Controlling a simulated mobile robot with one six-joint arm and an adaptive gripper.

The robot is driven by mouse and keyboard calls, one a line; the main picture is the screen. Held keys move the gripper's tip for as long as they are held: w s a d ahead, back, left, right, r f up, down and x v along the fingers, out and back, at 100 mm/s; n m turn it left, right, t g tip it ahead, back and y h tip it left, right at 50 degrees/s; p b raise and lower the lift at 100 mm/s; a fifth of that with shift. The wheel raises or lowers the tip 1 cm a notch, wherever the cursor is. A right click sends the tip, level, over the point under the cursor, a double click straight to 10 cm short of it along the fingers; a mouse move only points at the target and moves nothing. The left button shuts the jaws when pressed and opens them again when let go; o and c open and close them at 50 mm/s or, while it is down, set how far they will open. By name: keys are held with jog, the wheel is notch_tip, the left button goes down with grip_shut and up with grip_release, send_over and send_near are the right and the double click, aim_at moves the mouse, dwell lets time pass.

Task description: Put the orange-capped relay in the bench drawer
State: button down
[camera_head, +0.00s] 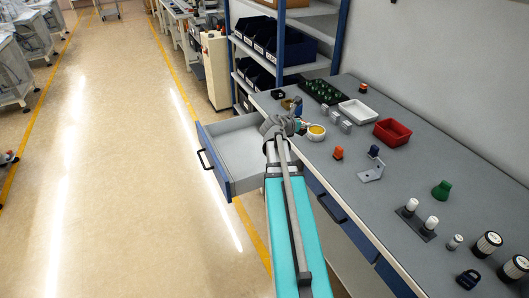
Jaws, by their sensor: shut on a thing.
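The open bench drawer (233,147) is left of my gripper, with a blue front, a black handle and a bare pale floor. My gripper (299,126) is near the bench's left edge, just right of the drawer, beside a white bowl with yellow contents (316,132). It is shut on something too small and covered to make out. An orange-capped piece (338,153) stands on the bench to the right of my gripper. Another small orange-topped piece (363,88) stands farther back. I cannot tell which one is the relay.
The grey bench (420,165) carries a red tray (392,132), a white tray (358,111), a metal bracket (371,174), a green piece (441,190) and several knobs and cylinders. A blue-framed shelf (280,45) stands behind. The floor left of the drawer is clear.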

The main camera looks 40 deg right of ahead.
jog(key=w+a+f+b, duration=0.3)
jog(key=a+f+b, duration=0.2)
jog(key=a, duration=0.3)
jog(key=w+a+f+b, duration=0.3)
jog(key=a+f+b, duration=0.3)
jog(key=a, duration=0.2)
jog(key=shift+w+a+f, duration=0.2)
jog(key=shift+w+f, duration=0.05)
jog(key=shift+w, duration=0.15)
jog(key=w+d+f+b, duration=0.7)
jog(key=d+f+b, duration=0.2)
jog(key=d, duration=0.2)
jog(key=shift+d, duration=0.15)
jog(key=shift+s, duration=0.1)
jog(key=shift+w+d+f+b, duration=0.15)
jog(key=shift+d+f+b, duration=0.05)
jog(key=shift+f+b, duration=0.85)
jog(key=shift+w+d+f+b, duration=0.1)
jog(key=shift+d+f+b, duration=0.05)
jog(key=shift+f+b, duration=0.8)
